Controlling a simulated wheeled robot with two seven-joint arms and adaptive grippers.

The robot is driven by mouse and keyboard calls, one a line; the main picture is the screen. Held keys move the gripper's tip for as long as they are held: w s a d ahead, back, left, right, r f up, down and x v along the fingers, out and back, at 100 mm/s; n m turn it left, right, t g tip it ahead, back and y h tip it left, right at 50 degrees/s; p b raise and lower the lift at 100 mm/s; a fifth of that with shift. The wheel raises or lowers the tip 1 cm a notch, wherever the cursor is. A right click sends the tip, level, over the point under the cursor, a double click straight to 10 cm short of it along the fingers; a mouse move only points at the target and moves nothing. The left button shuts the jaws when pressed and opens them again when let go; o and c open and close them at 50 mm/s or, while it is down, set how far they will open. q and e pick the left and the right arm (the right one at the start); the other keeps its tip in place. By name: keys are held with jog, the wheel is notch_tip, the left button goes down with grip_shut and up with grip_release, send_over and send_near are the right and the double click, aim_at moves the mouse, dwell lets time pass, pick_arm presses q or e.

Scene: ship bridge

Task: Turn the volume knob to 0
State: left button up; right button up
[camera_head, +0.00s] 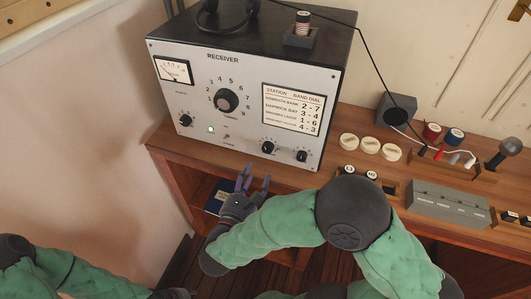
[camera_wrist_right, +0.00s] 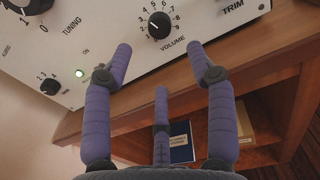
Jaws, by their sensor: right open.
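The grey receiver (camera_head: 222,118) stands on the wooden desk. Its black volume knob (camera_wrist_right: 159,25) shows in the right wrist view at the top centre, with a number scale around it and the word VOLUME below. In the head view the volume knob (camera_head: 267,147) is low on the panel, left of the trim knob (camera_head: 301,155). My right gripper (camera_head: 256,180) is open and empty, in front of and below the panel's lower edge. In the right wrist view its purple fingers (camera_wrist_right: 163,75) are spread below the volume knob, apart from it. My left gripper's fingers are not visible.
A large tuning knob (camera_head: 227,101) and a small knob (camera_head: 186,120) are left of the volume knob. A lit green lamp (camera_wrist_right: 79,73) is on the panel. The desk edge (camera_wrist_right: 140,95) runs behind my right fingers. Round white pieces (camera_head: 370,145) lie right of the receiver.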

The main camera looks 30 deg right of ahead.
aim_at(266, 151)
jog(key=b+x, duration=0.1)
jog(key=x, duration=0.8)
jog(key=shift+w+d, duration=0.2)
jog(key=shift+c, duration=0.3)
jog(key=shift+f, duration=0.1)
jog(key=c, duration=1.1)
